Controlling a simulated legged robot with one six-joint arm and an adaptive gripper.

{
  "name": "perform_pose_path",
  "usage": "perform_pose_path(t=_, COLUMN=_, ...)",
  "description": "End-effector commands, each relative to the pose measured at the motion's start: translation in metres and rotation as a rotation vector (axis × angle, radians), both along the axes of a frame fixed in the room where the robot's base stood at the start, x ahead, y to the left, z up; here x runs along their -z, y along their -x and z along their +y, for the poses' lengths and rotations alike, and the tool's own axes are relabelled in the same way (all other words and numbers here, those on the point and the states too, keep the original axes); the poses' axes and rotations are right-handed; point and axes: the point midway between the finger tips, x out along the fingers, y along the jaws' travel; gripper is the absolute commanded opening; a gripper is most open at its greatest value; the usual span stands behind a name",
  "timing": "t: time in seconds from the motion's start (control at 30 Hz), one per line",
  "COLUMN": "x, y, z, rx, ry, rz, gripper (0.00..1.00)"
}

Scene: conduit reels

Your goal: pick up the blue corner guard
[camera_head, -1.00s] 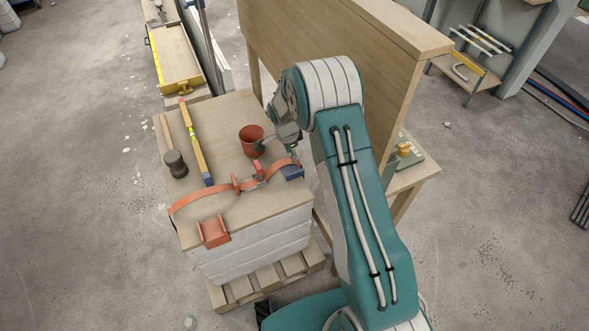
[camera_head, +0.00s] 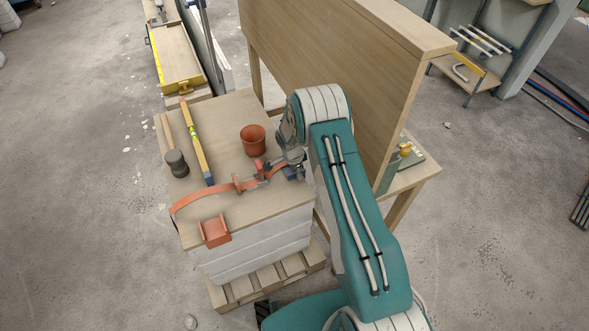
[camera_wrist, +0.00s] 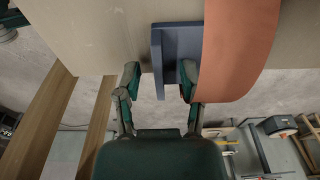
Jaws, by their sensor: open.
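The blue corner guard (camera_wrist: 177,45) sits at the table edge in the wrist view, with a thin flange pointing down toward my gripper. In the head view only a bit of the blue guard (camera_head: 290,174) shows at the right front corner of the table; my wrist hides the rest. My gripper (camera_wrist: 159,80) is open. One finger is left of the flange with a gap; the other is to its right, overlapping the guard in the picture. Whether either finger touches it I cannot tell.
An orange strap (camera_head: 205,192) curves along the table's front and passes close beside the guard. An orange corner guard (camera_head: 214,232) sits on the front edge. A red-brown cup (camera_head: 253,140), a mallet (camera_head: 176,163) and a level (camera_head: 196,145) stand or lie behind. A wooden panel (camera_head: 330,80) rises at right.

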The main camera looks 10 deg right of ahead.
Motion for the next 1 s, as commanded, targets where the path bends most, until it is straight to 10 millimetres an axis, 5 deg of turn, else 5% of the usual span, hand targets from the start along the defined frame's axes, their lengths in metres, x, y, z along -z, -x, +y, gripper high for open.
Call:
perform_pose_path(t=0.1, x=0.000, y=0.000, z=0.000, rx=0.000, ry=0.000, rz=0.000, gripper=0.51)
perform_pose_path(t=0.23, x=0.000, y=0.000, z=0.000, rx=0.000, ry=0.000, rz=0.000, gripper=0.00)
perform_pose_path(t=0.67, x=-0.002, y=0.000, z=0.000, rx=-0.001, ry=0.000, rz=0.000, gripper=0.00)
perform_pose_path(t=1.0, x=-0.063, y=-0.001, z=0.000, rx=0.001, ry=0.000, rz=-0.004, gripper=0.00)
